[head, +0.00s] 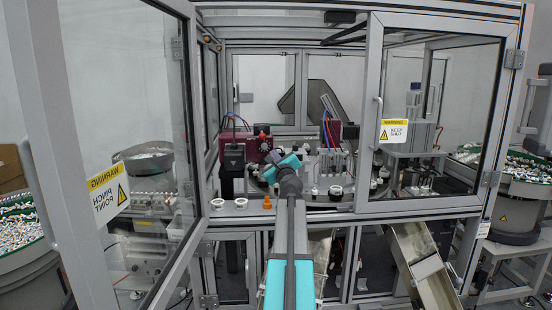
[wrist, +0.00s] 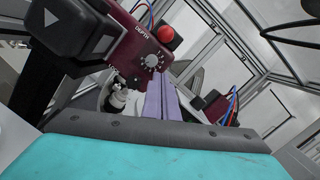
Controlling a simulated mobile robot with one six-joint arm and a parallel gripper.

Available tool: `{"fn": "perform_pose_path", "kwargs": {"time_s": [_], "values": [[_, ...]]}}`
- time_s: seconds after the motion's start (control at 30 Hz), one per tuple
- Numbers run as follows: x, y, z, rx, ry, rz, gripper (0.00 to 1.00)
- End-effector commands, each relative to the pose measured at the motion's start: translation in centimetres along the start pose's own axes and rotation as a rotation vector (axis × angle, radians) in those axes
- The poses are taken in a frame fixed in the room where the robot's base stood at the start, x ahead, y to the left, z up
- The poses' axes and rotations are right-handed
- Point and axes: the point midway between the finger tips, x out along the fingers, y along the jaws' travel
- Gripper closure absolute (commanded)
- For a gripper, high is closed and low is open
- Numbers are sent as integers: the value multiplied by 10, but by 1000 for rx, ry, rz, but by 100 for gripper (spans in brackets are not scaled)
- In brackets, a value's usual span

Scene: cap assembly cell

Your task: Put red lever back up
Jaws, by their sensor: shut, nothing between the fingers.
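A dark red box (head: 259,146) stands at the left of the round machine table. In the wrist view, the box (wrist: 128,48) carries a dial marked DEPTH and a round red knob (wrist: 165,34) at its upper edge. This knob looks like the end of the red lever; its shaft is hidden, so I cannot tell its position. My gripper (head: 271,157) is just right of the box in the head view. In the wrist view, my gripper (wrist: 160,82) has its two long fingers shut together and empty, below the red knob and apart from it.
An open glass door (head: 120,150) stands at the left, and a framed glass panel (head: 437,110) with a KEEP SHUT sign is at the right. White rings and an orange piece (head: 267,203) sit on the front ledge. A black block (wrist: 70,30) adjoins the box.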

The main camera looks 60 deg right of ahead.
Motion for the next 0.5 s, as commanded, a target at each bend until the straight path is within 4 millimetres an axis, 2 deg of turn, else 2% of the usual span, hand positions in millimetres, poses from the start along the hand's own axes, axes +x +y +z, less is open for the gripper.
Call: {"fn": "perform_pose_path", "kwargs": {"time_s": [0.23,0.5], "values": [[25,0,1,0,0,2,100],[28,-1,28,0,-1,1,100]]}}
